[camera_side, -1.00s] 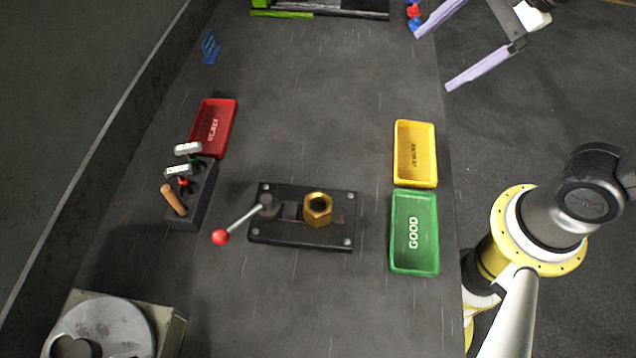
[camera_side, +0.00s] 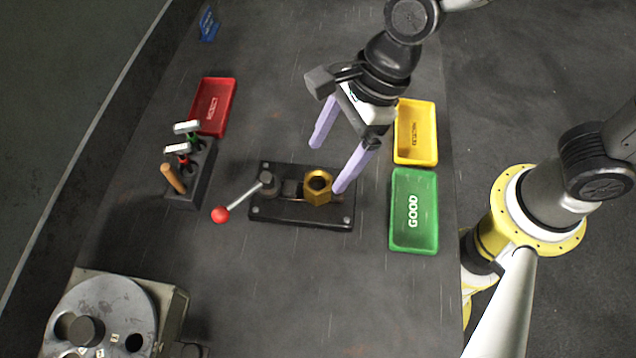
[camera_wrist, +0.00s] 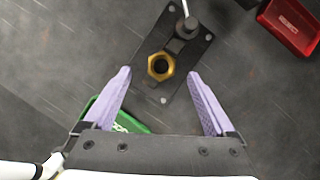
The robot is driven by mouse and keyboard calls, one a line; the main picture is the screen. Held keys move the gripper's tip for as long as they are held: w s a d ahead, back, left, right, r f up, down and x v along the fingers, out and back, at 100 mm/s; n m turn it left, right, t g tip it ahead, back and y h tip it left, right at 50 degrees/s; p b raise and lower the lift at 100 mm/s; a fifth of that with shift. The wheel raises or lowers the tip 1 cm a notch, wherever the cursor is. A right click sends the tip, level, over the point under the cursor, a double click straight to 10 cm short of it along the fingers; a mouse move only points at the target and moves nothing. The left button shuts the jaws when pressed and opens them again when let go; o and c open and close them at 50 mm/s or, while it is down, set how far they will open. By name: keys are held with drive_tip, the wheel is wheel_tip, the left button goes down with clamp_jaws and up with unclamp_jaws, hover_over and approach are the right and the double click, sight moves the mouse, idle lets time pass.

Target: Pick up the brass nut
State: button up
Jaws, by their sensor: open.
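The brass nut (camera_side: 317,187) is a gold hexagonal ring on the right part of a dark clamp plate (camera_side: 285,214) with a red-knobbed lever. My gripper (camera_side: 328,168) is open and empty, with two long lilac fingers. In the side view one fingertip appears just right of the nut and the other above it. In the wrist view the nut (camera_wrist: 161,66) lies ahead of my open gripper (camera_wrist: 159,73), between the lines of the two fingers.
The lever's red knob (camera_side: 220,214) sticks out left of the plate. A green GOOD tray (camera_side: 414,245) and a yellow tray (camera_side: 416,159) stand to the right. A red tray (camera_side: 229,100) and a hammer rack (camera_side: 200,185) stand left. A round-topped machine (camera_side: 130,310) is at bottom left.

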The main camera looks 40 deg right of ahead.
sight(317, 188)
drive_tip(key=shift+d+x, duration=0.15)
drive_tip(key=shift+x, duration=1.7)
drive_tip(key=shift+d+x, duration=0.2)
drive_tip(key=shift+x, duration=1.7)
drive_tip(key=shift+w, duration=0.15)
clamp_jaws()
